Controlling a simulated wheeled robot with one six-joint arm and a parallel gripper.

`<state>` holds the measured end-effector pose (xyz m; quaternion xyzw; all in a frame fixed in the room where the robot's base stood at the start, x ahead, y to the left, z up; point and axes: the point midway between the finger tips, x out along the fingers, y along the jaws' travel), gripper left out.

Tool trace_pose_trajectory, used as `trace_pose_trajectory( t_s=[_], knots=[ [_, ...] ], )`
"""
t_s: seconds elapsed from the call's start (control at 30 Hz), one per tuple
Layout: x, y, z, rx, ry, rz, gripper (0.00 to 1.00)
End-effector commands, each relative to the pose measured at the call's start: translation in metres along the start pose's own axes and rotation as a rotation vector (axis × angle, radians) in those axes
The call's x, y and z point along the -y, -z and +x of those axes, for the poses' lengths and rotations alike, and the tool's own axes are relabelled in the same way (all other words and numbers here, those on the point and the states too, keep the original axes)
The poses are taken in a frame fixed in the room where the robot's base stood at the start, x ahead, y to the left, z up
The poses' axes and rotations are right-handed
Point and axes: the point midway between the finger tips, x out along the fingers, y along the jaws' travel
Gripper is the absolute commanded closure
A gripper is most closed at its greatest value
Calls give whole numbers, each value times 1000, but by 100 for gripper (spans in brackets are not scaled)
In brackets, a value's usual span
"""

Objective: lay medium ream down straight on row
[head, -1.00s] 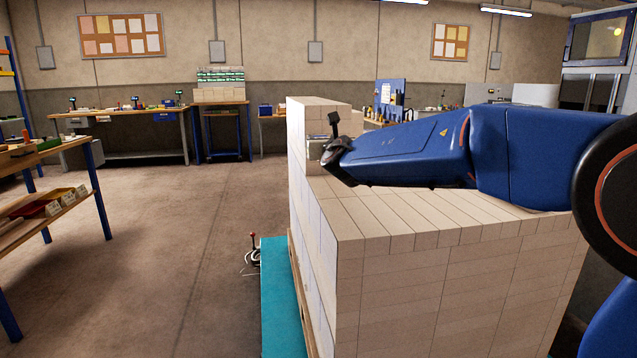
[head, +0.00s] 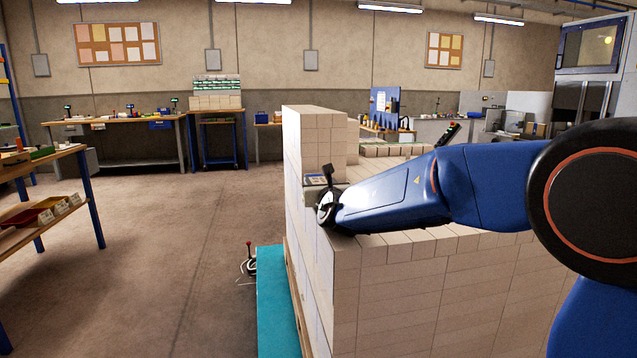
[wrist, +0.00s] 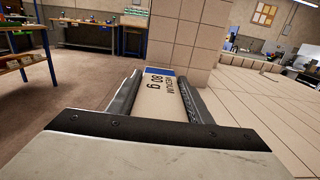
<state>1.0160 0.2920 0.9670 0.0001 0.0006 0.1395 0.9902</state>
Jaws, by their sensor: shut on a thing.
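The medium ream (wrist: 160,103) is pale with a blue band and a "MEDIUM 80 g" label. My gripper (wrist: 163,92) is shut on it, with one finger along each side. In the head view the ream (head: 314,181) shows only in small part at the stack's left edge, mostly hidden by my gripper (head: 325,200). The stack (head: 400,285) of pale reams has a lower top level and a taller block (head: 318,135) at its far left. The ream is on the near side of that block. Whether it touches the reams below cannot be told.
The stack stands on a wooden pallet (head: 293,285) beside a teal platform edge (head: 275,300). The floor (head: 150,260) to the left is open. A shelf table (head: 45,215) with bins stands at far left. Workbenches (head: 120,120) line the back wall.

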Motion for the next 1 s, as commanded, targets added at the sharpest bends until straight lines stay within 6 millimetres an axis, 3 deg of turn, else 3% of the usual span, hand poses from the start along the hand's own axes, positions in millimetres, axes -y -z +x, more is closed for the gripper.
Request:
trace_pose_trajectory(
  t_s=[0.3, 0.33, 0.4, 0.77, 1.0],
  knots=[
    [0, 0, 0, 2, 0, 0, 89],
    [0, 1, 0, 1, 0, 0, 48],
    [0, 1, 0, 1, 0, 0, 36],
    [0, -2, -2, 2, 0, 0, 36],
    [-1, -2, -34, 2, -2, 0, 36]
  ],
)
